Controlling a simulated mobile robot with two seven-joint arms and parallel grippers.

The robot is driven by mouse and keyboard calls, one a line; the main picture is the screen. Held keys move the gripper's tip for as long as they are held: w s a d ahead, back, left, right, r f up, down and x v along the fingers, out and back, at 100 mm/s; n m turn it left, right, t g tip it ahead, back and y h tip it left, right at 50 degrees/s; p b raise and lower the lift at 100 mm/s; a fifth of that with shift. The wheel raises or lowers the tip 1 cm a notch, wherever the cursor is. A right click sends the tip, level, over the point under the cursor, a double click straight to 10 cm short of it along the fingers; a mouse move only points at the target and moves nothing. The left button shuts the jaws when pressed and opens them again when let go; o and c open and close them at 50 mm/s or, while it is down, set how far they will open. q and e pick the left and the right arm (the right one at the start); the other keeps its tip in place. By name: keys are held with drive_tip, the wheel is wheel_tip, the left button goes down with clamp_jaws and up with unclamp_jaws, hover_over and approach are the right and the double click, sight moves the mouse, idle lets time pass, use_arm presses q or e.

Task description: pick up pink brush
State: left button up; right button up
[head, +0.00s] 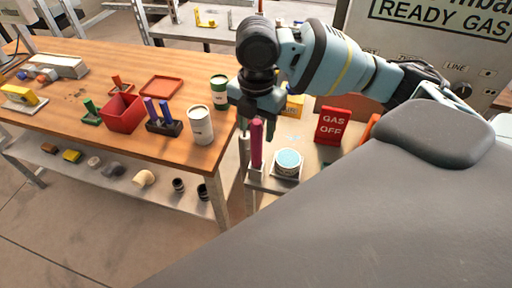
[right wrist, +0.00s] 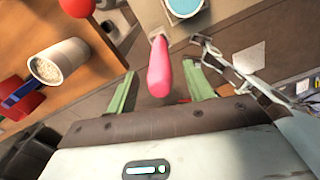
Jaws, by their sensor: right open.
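The pink brush (head: 256,145) stands upright with its handle up, in a small light holder at the left edge of a small side table (head: 310,186). My right gripper (head: 256,115) is directly over it, pointing down, with its jaws open. In the right wrist view the pink handle (right wrist: 160,68) reaches up between the two green fingers (right wrist: 159,86), with a gap on each side. The brush's lower end is hidden in the holder. My left gripper is in neither view.
A round tin with a blue top (head: 288,163) stands close right of the brush. A red gas-off sign (head: 333,125) is behind it. The wooden workbench (head: 60,115) at left holds a white cup (head: 200,126), a green can (head: 219,92) and a red bin (head: 122,113).

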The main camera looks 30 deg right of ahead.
sight(257, 152)
wheel_tip(257, 152, down, 3)
drive_tip(key=shift+d+f, duration=0.15)
drive_tip(key=shift+f, duration=0.05)
